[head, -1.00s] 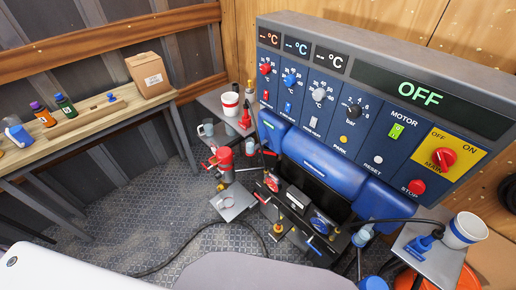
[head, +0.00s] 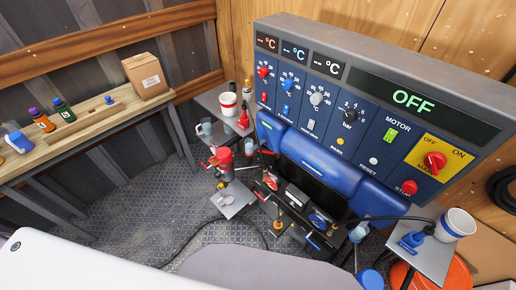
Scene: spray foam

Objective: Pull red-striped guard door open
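No red-striped guard door can be made out in the head view. The spray foam machine's control panel (head: 375,160) reads OFF, with knobs and buttons and a red main switch (head: 435,161) on a yellow plate. Below it are rounded blue covers (head: 322,160) over a dark recess of fittings (head: 300,205). Neither of my grippers is in view.
A wooden bench (head: 75,135) with bottles and a cardboard box (head: 146,75) stands at the left. A white bucket with a red band (head: 228,104) sits on a side shelf. A white cup (head: 457,224) stands on a grey shelf at right. A cable (head: 190,240) crosses the floor.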

